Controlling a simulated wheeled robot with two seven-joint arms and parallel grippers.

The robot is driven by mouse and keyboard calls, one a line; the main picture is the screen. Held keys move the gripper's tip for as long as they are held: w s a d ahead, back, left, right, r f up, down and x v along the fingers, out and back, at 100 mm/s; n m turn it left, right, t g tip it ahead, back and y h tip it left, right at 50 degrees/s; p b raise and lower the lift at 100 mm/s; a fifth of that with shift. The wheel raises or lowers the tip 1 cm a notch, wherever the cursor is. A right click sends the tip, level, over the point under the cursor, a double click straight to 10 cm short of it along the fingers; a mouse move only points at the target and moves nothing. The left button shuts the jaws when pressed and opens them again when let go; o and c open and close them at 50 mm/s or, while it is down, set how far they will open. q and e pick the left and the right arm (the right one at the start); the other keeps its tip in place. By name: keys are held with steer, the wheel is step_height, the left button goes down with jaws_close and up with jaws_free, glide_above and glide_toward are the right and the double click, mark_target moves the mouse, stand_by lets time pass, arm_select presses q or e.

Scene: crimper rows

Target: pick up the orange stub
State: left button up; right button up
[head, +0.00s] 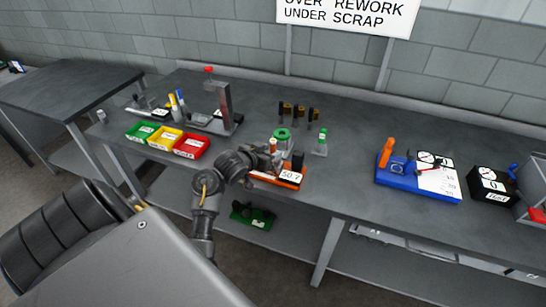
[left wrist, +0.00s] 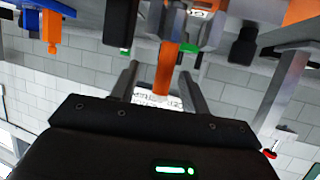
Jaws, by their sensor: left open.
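An orange stub (left wrist: 167,68) shows in the left wrist view, between the two fingers of my left gripper (left wrist: 160,70). The fingers are apart, with visible gaps on both sides of it. The picture there looks upside down. In the head view, the stub's small orange top (head: 272,145) stands just behind my left gripper (head: 268,160), at the orange tray (head: 287,184) with a white label. My gripper and wrist hide most of the stub and part of the tray. My right gripper is not in view.
A green-capped bottle (head: 321,144) is further right. Red (head: 192,147), yellow and green bins sit left. A blue tray (head: 410,190) with an orange upright (head: 386,152) is right.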

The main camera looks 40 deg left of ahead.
mark_target(271, 150)
arm_select(q)
steer(key=x, duration=0.3)
steer(key=p+x, duration=0.1)
steer(key=x, duration=0.1)
steer(key=shift+a, duration=0.35)
steer(key=shift+s, duration=0.1)
steer(key=shift+c, duration=0.4)
jaws_close()
